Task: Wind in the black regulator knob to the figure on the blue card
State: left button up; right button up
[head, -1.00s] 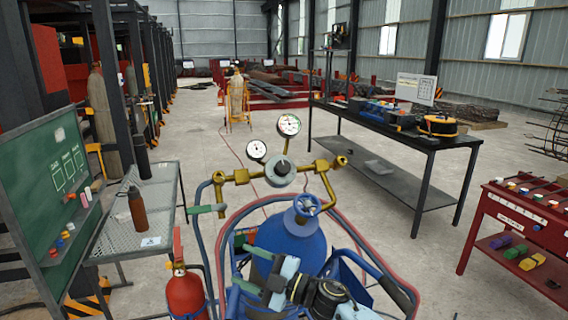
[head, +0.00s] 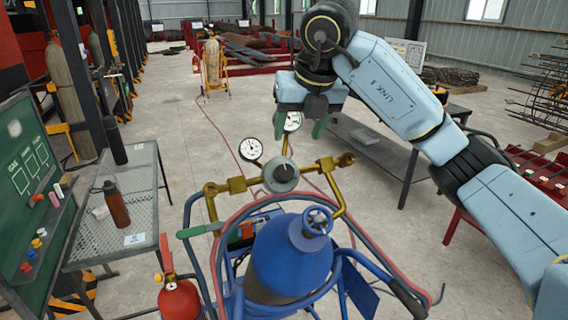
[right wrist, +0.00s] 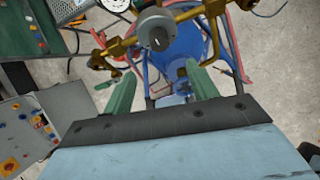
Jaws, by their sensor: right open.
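The regulator knob (head: 283,172) is a dark grey disc on the brass regulator (head: 238,185), above the blue cylinder (head: 290,262). Two round gauges (head: 250,149) sit behind it, one partly hidden by my gripper. My right gripper (head: 300,127) is open, its green fingers apart, above and beyond the knob in the head view. In the right wrist view the knob (right wrist: 158,40) appears just past the open fingertips, apart from them. I cannot make out a blue card for certain; a small white card with a blue mark (head: 134,240) lies on the mesh table. My left gripper is not in view.
The cylinder stands in a blue trolley with red and blue hoses. A red extinguisher (head: 180,300) stands at its left. The mesh table (head: 90,250) holds a brown bottle (head: 116,205), beside a green board (head: 22,170). A black workbench (head: 375,150) is partly behind my right arm.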

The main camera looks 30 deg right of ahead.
aim_at(286, 171)
jog(key=p+x, duration=0.1)
jog(key=x, duration=1)
jog(key=shift+a, duration=0.1)
jog(key=shift+w+f, duration=0.2)
jog(key=shift+f, duration=0.4)
jog(key=c, duration=1)
jog(key=shift+m+b, duration=0.3)
